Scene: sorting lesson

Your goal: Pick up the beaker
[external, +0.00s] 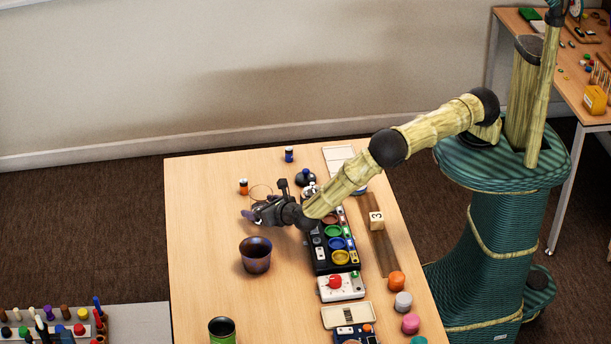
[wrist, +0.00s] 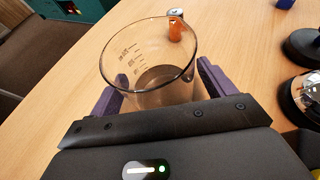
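The beaker (wrist: 150,80) is a clear glass with measuring marks. It stands upright between the two purple fingers of my gripper (wrist: 162,92) in the wrist view. In the external view the beaker (external: 260,191) is small and see-through on the left part of the table, partly hidden by my gripper (external: 264,201). My gripper is low over the table with its fingers spread, one on each side of the beaker. A narrow gap shows at the right finger; contact on the left side is unclear.
An orange battery-like cylinder (external: 244,186) stands just behind the beaker, and a blue one (external: 289,155) farther back. A dark purple cup (external: 256,255) stands in front. A black tray with coloured dishes (external: 319,253) lies to the right. The table's left edge is clear.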

